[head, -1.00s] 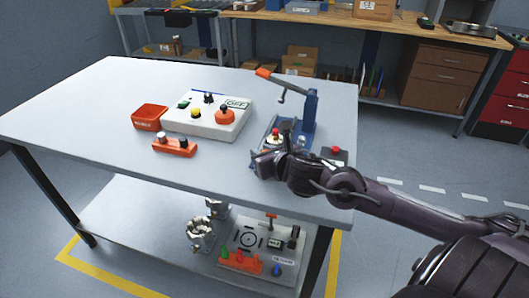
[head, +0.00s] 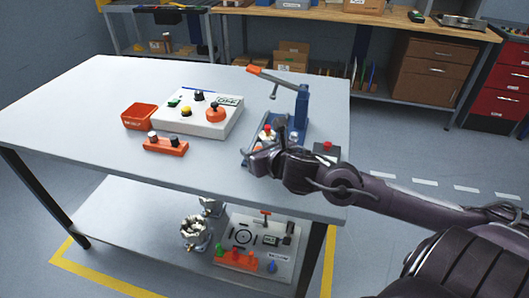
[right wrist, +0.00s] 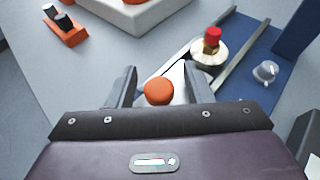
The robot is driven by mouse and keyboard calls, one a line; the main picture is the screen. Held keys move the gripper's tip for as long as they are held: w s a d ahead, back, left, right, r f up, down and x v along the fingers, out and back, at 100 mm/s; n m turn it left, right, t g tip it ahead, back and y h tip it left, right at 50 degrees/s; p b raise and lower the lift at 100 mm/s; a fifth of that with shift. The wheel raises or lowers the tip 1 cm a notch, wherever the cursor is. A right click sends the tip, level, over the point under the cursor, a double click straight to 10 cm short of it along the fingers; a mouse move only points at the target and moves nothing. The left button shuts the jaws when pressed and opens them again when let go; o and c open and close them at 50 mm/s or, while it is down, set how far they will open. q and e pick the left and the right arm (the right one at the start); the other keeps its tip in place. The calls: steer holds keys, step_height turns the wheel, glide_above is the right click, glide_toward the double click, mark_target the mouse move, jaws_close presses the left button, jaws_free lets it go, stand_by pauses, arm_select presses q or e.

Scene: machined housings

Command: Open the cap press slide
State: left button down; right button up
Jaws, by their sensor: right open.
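The blue cap press (head: 301,108) stands at the right end of the table, its lever with an orange grip raised. Its slide carries a pale round holder with a red-topped part (right wrist: 211,42), between two grey rails. An orange knob (right wrist: 159,91) is at the slide's near end. My right gripper (head: 247,162) is open at the near side of the press. In the right wrist view its two fingers stand on either side of the orange knob; I cannot tell whether they touch it. My left gripper is out of view.
A small dark box with a red button (head: 327,149) is close right of my gripper. The table's front left is clear.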

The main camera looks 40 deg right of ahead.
steer(key=v, duration=0.4)
steer(key=shift+s+a+r, duration=0.1)
steer(key=shift+s, duration=0.25)
steer(key=shift+v, duration=1.1)
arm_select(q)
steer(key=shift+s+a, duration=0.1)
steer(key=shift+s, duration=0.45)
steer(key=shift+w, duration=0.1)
